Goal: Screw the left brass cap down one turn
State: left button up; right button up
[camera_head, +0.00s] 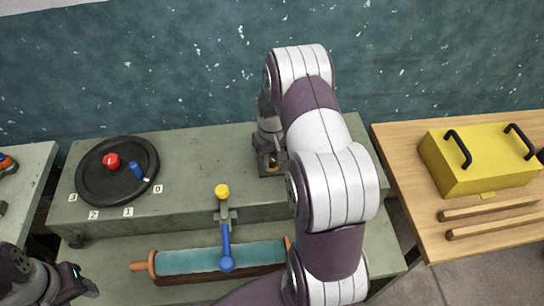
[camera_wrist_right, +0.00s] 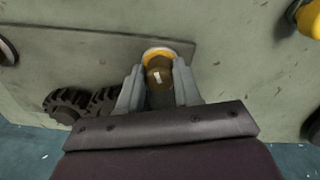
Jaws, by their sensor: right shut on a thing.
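The left brass cap (camera_wrist_right: 159,62) shows in the right wrist view as a round brass piece with a small white mark, at the end of a metal plate. My right gripper (camera_wrist_right: 158,82) is shut on it, with one finger on each side. In the head view my right gripper (camera_head: 270,161) is low at the back of the green bench, and the brass between its fingers is mostly hidden. My left gripper (camera_head: 84,284) is at the lower left of the head view, away from the cap; its jaw opening is unclear.
Black knurled knobs (camera_wrist_right: 84,104) lie beside my right fingers. A yellow-topped blue lever (camera_head: 226,240) and a teal roller (camera_head: 187,261) stand in front. A black dial (camera_head: 105,190) sits at left. A yellow box (camera_head: 480,165) is on the wooden table (camera_head: 405,180). My right arm covers the bench's right part.

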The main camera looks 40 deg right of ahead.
aim_at(272, 158)
jog(key=shift+m+p, duration=0.4)
jog(key=shift+m, duration=2.5)
jog(key=shift+w, duration=0.1)
jog(key=o, duration=1)
jog(key=shift+o, duration=0.2)
jog(key=shift+r, duration=0.1)
notch_tip(272, 158, up, 13)
jog(key=b, duration=0.1)
jog(key=shift+f+b, duration=0.2)
jog(key=shift+b, duration=0.15)
